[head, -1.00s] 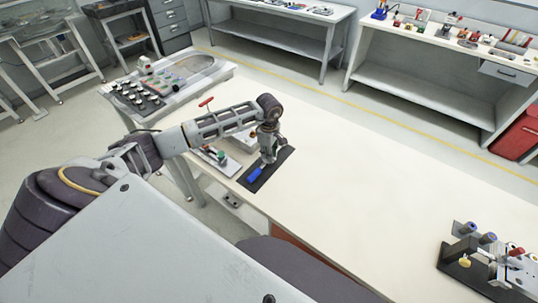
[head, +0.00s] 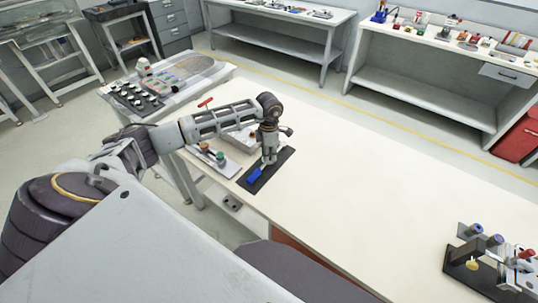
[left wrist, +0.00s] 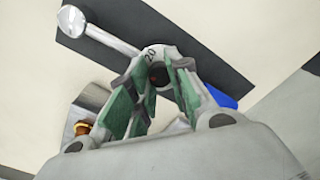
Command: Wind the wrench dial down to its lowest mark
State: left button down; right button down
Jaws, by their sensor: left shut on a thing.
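The wrench lies on a black mat (head: 273,172) on the white table. Its blue handle (head: 254,175) shows in the head view and partly behind the fingers in the left wrist view (left wrist: 221,95). Its grey shaft ends in a round silver head (left wrist: 73,20) at top left there. My left gripper (head: 268,160) points down over the wrench. The rest of the scale is hidden. My right gripper is not in view.
A plate with coloured buttons (head: 218,157) and a grey box stand left of the mat. A control panel (head: 135,98) is at the table's far left end. A dark fixture (head: 490,258) stands at the right. The table between is clear.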

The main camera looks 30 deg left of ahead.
pick_arm(q)
jog(key=n, duration=0.3)
jog(key=shift+n+b, duration=0.3)
jog(key=n, duration=0.5)
jog(key=shift+n, duration=1.1)
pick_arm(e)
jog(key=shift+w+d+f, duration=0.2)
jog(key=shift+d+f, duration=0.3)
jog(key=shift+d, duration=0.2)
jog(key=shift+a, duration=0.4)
pick_arm(q)
jog(key=c, duration=1.3)
grip_release()
